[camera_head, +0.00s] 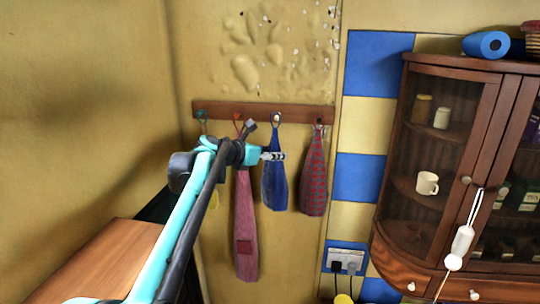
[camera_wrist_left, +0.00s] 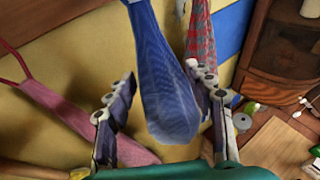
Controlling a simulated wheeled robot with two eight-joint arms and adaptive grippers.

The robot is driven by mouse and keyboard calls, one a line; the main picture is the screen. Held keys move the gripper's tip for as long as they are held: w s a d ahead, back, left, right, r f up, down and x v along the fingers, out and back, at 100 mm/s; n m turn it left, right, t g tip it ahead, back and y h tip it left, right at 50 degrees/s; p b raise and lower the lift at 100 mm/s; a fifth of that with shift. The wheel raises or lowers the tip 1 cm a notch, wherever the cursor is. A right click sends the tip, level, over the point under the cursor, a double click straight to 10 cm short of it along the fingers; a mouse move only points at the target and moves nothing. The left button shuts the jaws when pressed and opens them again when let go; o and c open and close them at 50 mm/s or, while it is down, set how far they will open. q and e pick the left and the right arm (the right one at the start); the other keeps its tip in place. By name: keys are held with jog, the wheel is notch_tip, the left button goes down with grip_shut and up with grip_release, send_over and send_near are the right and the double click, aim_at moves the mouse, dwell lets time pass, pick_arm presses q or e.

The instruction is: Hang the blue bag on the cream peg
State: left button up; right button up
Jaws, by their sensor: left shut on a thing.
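The blue bag (camera_head: 274,187) hangs upright against the wall below the cream peg (camera_head: 276,118) on a brown wooden rail. Its top reaches up to the peg, but the picture is too small to tell whether its loop is around the peg. My left gripper (camera_head: 272,155) is at the upper part of the bag. My right gripper is not in view.
A long pink bag (camera_head: 245,220) hangs left of the blue bag, and a red checked bag (camera_head: 314,175) hangs close on its right. The wooden rail (camera_head: 225,109) also has a green and a red peg. A glass-fronted cabinet (camera_head: 440,160) stands at the right.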

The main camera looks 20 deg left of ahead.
pick_arm(q)
jog(key=shift+w+a+f+p, duration=0.15)
jog(key=shift+w+f, duration=0.15)
jog(key=shift+w, duration=0.8)
jog(key=shift+w+a+f+p, duration=0.15)
jog(key=shift+w+f, duration=0.1)
jog(key=shift+w, duration=0.85)
jog(key=shift+w+a+f+p, duration=0.15)
jog(key=shift+w+f, duration=0.15)
jog(key=shift+w, duration=0.8)
jog(key=shift+d, duration=0.1)
jog(key=o, duration=1.2)
jog(key=shift+o, duration=0.2)
jog(key=shift+s, duration=0.1)
